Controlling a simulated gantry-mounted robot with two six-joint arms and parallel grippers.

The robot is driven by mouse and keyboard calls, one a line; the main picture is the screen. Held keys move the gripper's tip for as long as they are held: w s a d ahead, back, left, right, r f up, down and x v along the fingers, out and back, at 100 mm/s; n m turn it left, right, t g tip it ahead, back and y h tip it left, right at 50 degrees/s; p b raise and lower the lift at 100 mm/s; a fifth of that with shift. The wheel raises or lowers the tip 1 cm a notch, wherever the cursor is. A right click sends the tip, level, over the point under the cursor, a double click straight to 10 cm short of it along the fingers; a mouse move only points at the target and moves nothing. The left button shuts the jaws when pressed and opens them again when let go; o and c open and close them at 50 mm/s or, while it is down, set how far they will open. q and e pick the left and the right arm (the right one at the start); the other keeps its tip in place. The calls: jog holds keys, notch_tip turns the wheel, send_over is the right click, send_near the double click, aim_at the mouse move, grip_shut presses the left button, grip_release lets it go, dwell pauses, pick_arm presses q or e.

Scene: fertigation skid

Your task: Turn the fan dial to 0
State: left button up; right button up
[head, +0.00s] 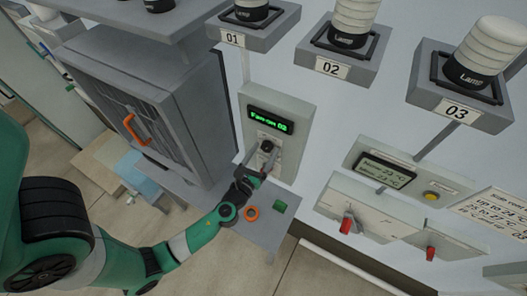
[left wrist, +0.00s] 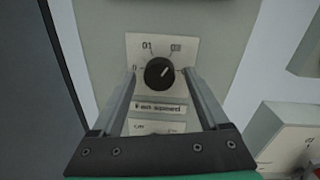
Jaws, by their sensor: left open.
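The fan dial (head: 267,146) is a round black knob on a white plate, on a grey panel under a green-lit display (head: 268,121) reading "Fan on 02". In the left wrist view the dial (left wrist: 158,73) has a light mark pointing to the upper right. The plate (left wrist: 135,45) shows 0 at left, 01 at upper left and a blurred number at upper right. My left gripper (head: 258,161) is open, its fingers (left wrist: 160,76) on either side of the dial, with gaps visible. I cannot tell how far the tips are from the panel. My right gripper is not in view.
A grey cabinet with an orange handle (head: 136,129) stands left of the panel. Lamps on grey brackets (head: 331,68) hang above right. A thermostat display (head: 387,172) and red-handled switches (head: 347,223) are at right. A low shelf with an orange ring (head: 251,213) lies below.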

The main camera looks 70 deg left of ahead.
pick_arm(q)
grip_shut()
dwell(0.5)
jog(key=n+b, duration=0.1)
jog(key=n, duration=0.4)
jog(key=shift+n, duration=0.3)
jog(key=n+b, duration=0.2)
jog(key=n, duration=0.4)
jog(key=n+h+b, duration=0.1)
jog(key=n+b, duration=0.1)
jog(key=n, duration=0.4)
jog(key=n+b, duration=0.2)
jog(key=n, duration=0.3)
jog(key=shift+s+r, duration=0.1)
jog(key=shift+n, duration=0.4)
